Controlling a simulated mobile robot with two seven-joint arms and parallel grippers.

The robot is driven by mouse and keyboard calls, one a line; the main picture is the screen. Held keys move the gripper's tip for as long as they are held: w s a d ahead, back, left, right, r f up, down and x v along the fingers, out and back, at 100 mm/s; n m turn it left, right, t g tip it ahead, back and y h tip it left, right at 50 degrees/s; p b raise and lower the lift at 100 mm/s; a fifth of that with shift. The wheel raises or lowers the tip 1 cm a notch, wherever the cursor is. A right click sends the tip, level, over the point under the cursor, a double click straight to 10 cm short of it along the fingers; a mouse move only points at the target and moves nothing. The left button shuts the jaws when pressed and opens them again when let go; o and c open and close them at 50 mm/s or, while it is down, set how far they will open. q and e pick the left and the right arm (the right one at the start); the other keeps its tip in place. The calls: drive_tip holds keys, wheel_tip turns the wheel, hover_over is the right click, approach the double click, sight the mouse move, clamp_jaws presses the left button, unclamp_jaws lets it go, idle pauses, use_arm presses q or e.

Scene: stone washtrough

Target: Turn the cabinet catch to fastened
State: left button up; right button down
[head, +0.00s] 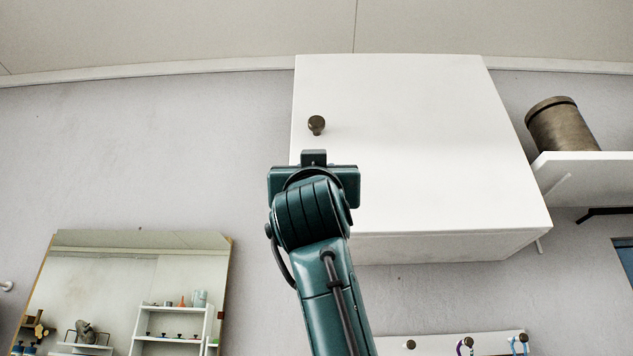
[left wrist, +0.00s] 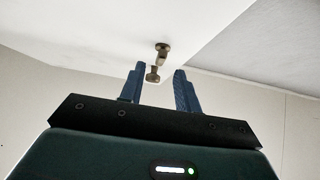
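The white wall cabinet (head: 420,130) has a dark brown round knob (head: 316,124) near the left edge of its door. My left gripper (head: 314,158) is in front of the door just below that knob, and its body hides the door behind it. In the left wrist view, my gripper's two blue fingers (left wrist: 159,70) are apart. A small brown fitting (left wrist: 152,75), perhaps the catch, shows between the fingertips, with another brown knob-like piece (left wrist: 162,48) beyond it. I cannot tell whether the fingers touch either, or how the catch is turned. My right gripper is not in view.
A white shelf (head: 590,165) with a brown canister (head: 562,125) is right of the cabinet. A mirror (head: 95,265) hangs lower left. A hook rail (head: 435,345) is below. The wall left of the cabinet is clear.

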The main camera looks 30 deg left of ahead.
use_arm(q)
drive_tip(key=shift+p+x, duration=0.5)
drive_tip(key=shift+x, duration=1.15)
clamp_jaws()
